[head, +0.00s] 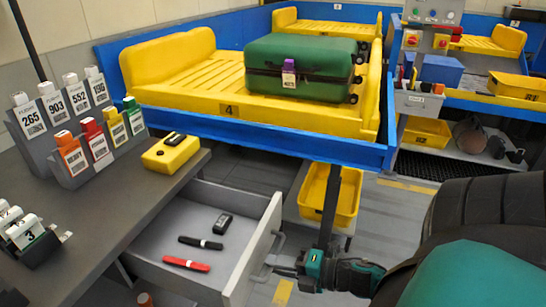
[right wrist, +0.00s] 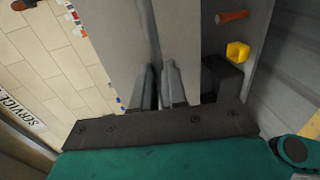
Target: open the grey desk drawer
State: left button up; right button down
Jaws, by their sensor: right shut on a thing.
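The grey desk drawer (head: 256,246) stands well out from under the dark desk, its inside showing. A red marker (head: 186,264), a black marker (head: 201,242) and a small black device (head: 222,223) lie in it. Its bar handle (head: 279,241) is on the drawer front. My right gripper (head: 283,268) is at this handle, shut on it; its fingertips are small and partly hard to make out. In the right wrist view the two fingers (right wrist: 160,86) are close together against a grey surface, and the handle between them is mostly hidden. My left gripper is not in view.
The desk (head: 130,195) holds label racks (head: 75,140) and a yellow device (head: 171,152). Behind it, a green suitcase (head: 300,67) lies on a yellow tray (head: 205,80) on the blue-edged conveyor. A yellow bin (head: 330,195) stands behind the drawer. Floor shows right of the drawer.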

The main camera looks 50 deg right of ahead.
jog(key=c, duration=1.4)
grip_release()
jog(key=shift+o, duration=1.1)
jog(key=v, duration=1.3)
jog(key=shift+p, duration=0.45)
jog(key=shift+d+f, duration=0.1)
